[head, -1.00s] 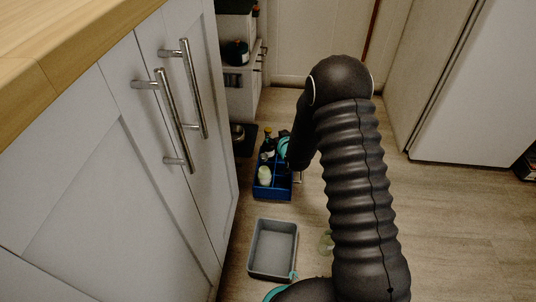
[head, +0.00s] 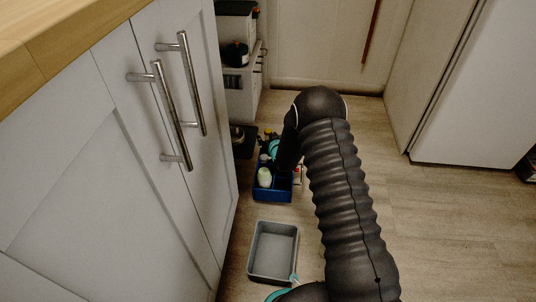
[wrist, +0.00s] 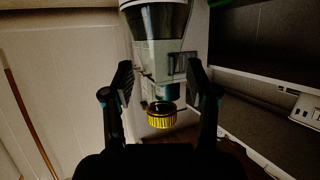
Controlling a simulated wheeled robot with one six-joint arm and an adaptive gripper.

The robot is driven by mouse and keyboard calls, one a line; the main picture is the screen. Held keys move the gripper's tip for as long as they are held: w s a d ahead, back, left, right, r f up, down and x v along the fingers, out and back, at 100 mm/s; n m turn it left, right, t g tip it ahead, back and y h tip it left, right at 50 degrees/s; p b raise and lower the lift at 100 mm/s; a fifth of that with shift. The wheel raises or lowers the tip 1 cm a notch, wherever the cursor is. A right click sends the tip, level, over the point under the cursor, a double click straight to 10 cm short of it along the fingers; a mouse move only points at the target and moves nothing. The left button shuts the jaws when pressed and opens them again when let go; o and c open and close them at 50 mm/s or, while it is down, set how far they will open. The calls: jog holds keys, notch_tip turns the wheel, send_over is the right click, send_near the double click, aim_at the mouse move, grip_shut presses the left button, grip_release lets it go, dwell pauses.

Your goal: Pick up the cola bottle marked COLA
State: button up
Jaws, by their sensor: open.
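In the wrist view a bottle with a ribbed yellow cap (wrist: 162,121) shows upside down, cap low in the picture. Above the cap are a dark neck and a pale and dark body (wrist: 160,22). I can read no COLA marking on it. My gripper (wrist: 160,78) is open. Its two fingers stand either side of the bottle, with no clear contact. In the head view a blue caddy (head: 272,197) stands on the floor with bottles in it. My dark arm reaches down to it and hides part of its contents and my fingertips.
A grey bin (head: 251,262) stands on the floor in front of the caddy. A pale bottle (head: 264,177) sits in the caddy's left part. White cabinets (head: 150,130) line the left, with shelves behind. The floor to the right is clear.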

grip_shut()
dwell(0.4)
